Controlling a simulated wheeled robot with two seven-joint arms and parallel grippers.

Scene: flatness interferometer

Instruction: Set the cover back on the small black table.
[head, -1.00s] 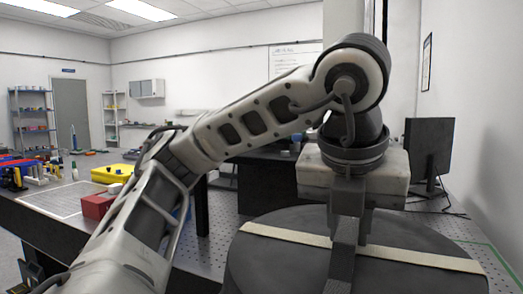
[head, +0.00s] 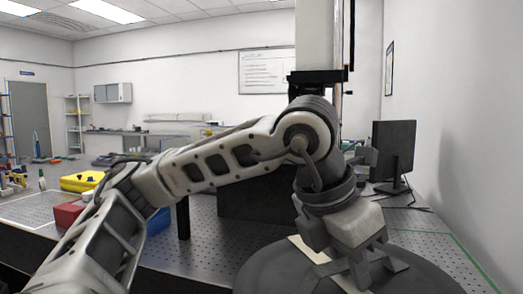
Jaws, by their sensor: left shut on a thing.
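The cover (head: 265,272) is a dark grey round disc with a pale strip (head: 308,249) across its top; it is at the bottom right in the head view, its near part cut off by the frame. My left gripper (head: 362,274) is tilted over the cover and shut on it, near its middle; the exact grip is hard to see. Whether the cover hangs free or rests on something below is hidden. A black block (head: 250,206) and a black post (head: 183,218) stand behind my left arm; I cannot tell whether they belong to the small black table. My right gripper is out of view.
A perforated grey bench top (head: 425,232) spreads behind the cover. A monitor (head: 393,150) stands at right, with a tall white column (head: 314,35) behind my left wrist. A red box (head: 68,215), a blue box (head: 158,222) and a yellow case (head: 82,181) are at left.

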